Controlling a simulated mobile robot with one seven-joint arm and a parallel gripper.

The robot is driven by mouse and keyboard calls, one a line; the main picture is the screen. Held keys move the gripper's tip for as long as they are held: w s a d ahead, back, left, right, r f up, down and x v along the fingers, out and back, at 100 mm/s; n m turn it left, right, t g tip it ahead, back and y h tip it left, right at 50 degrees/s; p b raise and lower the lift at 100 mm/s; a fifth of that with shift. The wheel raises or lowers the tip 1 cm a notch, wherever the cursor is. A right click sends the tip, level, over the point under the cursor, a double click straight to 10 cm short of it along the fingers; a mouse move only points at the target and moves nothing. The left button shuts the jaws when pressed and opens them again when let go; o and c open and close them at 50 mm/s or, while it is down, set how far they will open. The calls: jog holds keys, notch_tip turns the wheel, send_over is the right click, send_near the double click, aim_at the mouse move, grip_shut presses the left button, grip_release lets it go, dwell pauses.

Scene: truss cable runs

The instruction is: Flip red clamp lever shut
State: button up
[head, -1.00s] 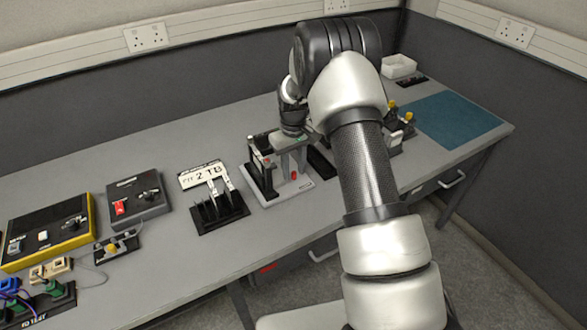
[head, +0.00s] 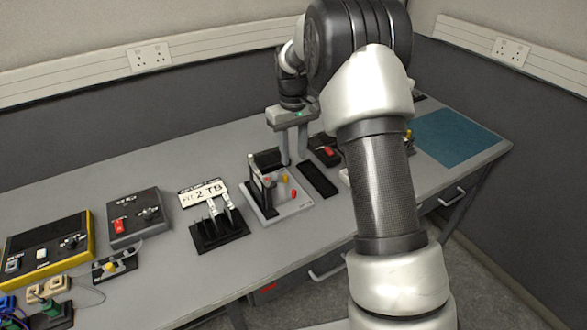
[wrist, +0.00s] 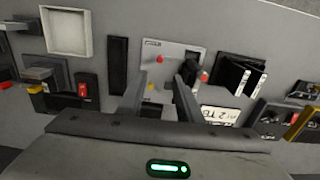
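A grey fixture plate (head: 293,206) lies on the bench near the middle of the head view, with dark upright parts along its left side. Red knobs show on it, one at its front (head: 293,193) and one beside the dark uprights (head: 267,181). A yellow knob (head: 284,178) stands between them. The wrist view shows the plate (wrist: 178,54) and a red knob (wrist: 204,78). Which knob belongs to the clamp lever I cannot tell. My gripper (head: 293,162) points down above the plate's back edge. In the wrist view its fingers (wrist: 160,78) are apart, with nothing held between them.
A dark strip (head: 318,180) and a red-switch box (head: 326,151) lie to the right. Further left are a grey control box (head: 139,218) and a yellow-edged box (head: 44,256).

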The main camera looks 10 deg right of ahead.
jog(key=shift+r, duration=1.8)
jog(key=s+r+m+t+p, duration=0.2)
jog(key=s+r+t+p, duration=0.15)
jog(key=s+r, duration=1.25)
jog(key=s+r+t+p, duration=0.1)
jog(key=s+r, duration=0.1)
jog(key=s, duration=0.6)
jog(key=s+r+m+t+p, duration=0.1)
jog(key=s+r+p, duration=0.1)
jog(key=s, duration=0.7)
jog(key=shift+s+r+m, duration=0.25)
jog(key=shift+r+m, duration=0.05)
jog(key=shift+r, duration=0.05)
jog(key=shift+a, duration=0.2)
